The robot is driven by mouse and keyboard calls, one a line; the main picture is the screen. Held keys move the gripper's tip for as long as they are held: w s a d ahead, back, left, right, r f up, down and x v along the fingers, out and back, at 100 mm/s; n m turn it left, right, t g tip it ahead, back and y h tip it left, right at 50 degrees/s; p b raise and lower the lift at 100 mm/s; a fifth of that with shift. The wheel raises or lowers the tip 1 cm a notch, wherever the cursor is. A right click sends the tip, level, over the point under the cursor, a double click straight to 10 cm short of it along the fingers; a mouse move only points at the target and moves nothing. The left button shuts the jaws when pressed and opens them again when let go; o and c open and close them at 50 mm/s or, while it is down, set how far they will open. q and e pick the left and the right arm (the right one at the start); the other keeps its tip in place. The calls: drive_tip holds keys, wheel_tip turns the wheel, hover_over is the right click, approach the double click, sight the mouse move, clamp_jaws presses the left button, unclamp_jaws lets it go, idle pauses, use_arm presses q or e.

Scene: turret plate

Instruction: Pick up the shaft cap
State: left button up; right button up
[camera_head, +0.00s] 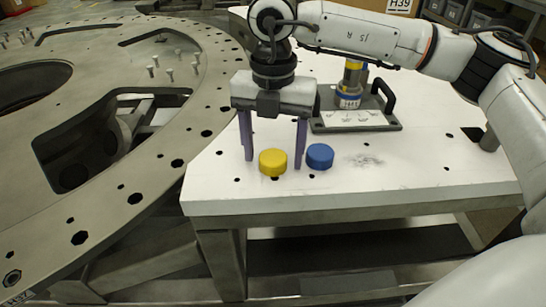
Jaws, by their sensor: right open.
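A yellow round cap (273,162) and a blue round cap (320,156) sit side by side on the white table (430,180) near its front edge. I cannot tell which of them is the shaft cap. My right gripper (273,162) is open and points down. Its purple fingers stand apart, one left of the yellow cap and one between the yellow and blue caps. The fingertips reach down close to the table; I cannot tell whether they touch it. My left gripper is not in view.
A grey plate fixture (385,123) with a handle and a yellow-and-blue cylinder (349,85) stands behind the caps. A large metal turret ring (160,175) with holes and pins lies to the left. The table's front right is clear.

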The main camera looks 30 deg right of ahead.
drive_tip(key=shift+f, duration=0.1)
drive_tip(key=c, duration=1.1)
